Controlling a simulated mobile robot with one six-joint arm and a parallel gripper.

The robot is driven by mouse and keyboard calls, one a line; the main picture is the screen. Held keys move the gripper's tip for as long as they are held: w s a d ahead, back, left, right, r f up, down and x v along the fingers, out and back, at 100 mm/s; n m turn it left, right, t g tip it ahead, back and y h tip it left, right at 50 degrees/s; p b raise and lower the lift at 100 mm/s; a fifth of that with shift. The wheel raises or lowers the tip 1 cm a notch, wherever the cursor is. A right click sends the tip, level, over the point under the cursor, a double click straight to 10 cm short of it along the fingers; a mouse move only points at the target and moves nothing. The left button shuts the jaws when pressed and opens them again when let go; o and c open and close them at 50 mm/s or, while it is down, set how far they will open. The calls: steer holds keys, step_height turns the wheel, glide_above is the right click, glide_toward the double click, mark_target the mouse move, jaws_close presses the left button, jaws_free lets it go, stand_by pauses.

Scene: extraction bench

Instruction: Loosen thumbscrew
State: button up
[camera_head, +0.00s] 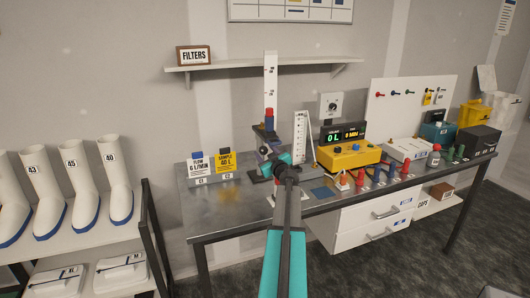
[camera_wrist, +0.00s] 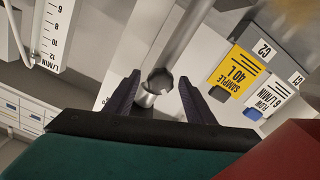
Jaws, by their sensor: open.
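A small round metal knob (camera_wrist: 157,86), which looks like the thumbscrew, shows in the middle of the wrist view beside a grey metal rod (camera_wrist: 184,34). My gripper (camera_wrist: 159,82) is open, with one dark finger on each side of the knob. I see a gap on both sides; depth contact is hard to tell. In the head view my gripper (camera_head: 268,150) is at the stand with the tall white scale (camera_head: 270,75) on the bench. There my arm and gripper hide the knob.
The metal bench (camera_head: 220,205) holds a blue-capped and a yellow label block (camera_head: 225,163) left of my gripper. A yellow box (camera_head: 348,157) with a display stands to the right, near several coloured pegs. A shelf (camera_head: 340,60) hangs above. A boot rack (camera_head: 90,220) stands at left.

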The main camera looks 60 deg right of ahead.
steer(key=shift+w+d, duration=0.15)
steer(key=shift+w, duration=0.05)
steer(key=c, duration=1.1)
steer(key=shift+o, duration=0.2)
steer(key=shift+n+p, duration=0.3)
steer(key=shift+n, duration=0.1)
steer(key=shift+n+p, duration=0.35)
steer(key=shift+n, duration=0.75)
steer(key=o, duration=1.1)
steer(key=shift+c, duration=0.2)
